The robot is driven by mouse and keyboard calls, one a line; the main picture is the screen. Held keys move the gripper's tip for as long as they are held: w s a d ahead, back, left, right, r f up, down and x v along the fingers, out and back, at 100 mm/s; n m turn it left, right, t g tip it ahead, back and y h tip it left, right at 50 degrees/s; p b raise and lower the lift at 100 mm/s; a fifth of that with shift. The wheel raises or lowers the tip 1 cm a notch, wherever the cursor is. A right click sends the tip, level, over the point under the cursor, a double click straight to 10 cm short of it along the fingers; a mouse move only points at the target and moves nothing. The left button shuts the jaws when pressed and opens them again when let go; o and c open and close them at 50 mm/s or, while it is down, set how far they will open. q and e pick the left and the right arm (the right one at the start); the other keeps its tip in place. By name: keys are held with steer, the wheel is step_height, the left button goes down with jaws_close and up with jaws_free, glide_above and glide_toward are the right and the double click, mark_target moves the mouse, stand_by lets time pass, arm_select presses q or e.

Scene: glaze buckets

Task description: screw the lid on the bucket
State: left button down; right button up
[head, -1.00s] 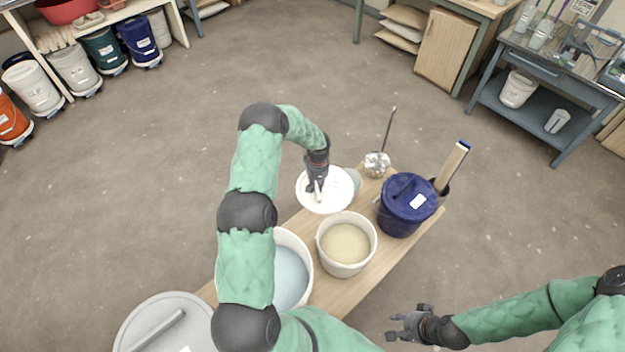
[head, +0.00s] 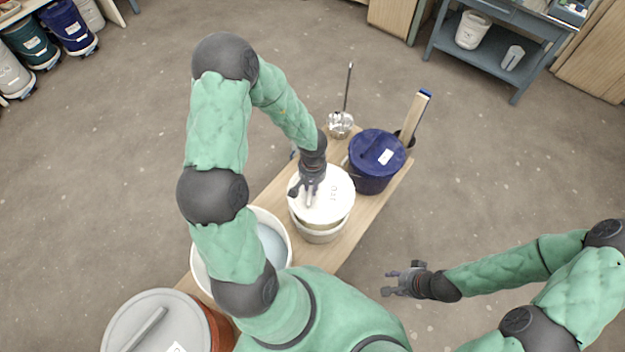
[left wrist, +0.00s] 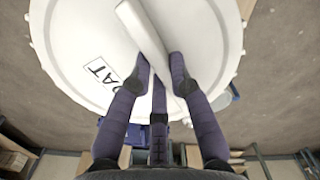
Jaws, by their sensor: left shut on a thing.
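The white round lid (head: 335,199) with a bar handle is held by my left gripper (head: 309,194), whose fingers are shut on the handle. The lid is over the cream bucket (head: 318,235), covering its opening and hiding its contents. I cannot tell whether lid and rim touch. In the left wrist view the lid (left wrist: 75,45) fills the upper part, with printed letters, and its handle (left wrist: 143,27) runs between the fingers of the left gripper (left wrist: 158,68). My right gripper (head: 392,281) is open and empty, off the right side of the bench.
The wooden bench (head: 355,225) also carries a dark blue lidded bucket (head: 372,172), a tall tool in a small holder (head: 340,123) and a bucket of pale blue liquid (head: 274,243). A grey-lidded orange bucket (head: 135,315) is at the lower left. Open floor surrounds the bench.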

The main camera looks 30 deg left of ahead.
arm_select(q)
steer(key=shift+f+b, duration=2.1)
steer(key=shift+b, duration=1.55)
steer(key=shift+f, duration=1)
steer(key=shift+p, duration=1.05)
steer(key=shift+f+p, duration=0.65)
steer(key=shift+p, duration=0.4)
steer(key=shift+f+p, duration=0.2)
steer(key=shift+p, duration=0.4)
steer(key=c, duration=1.1)
jaws_free()
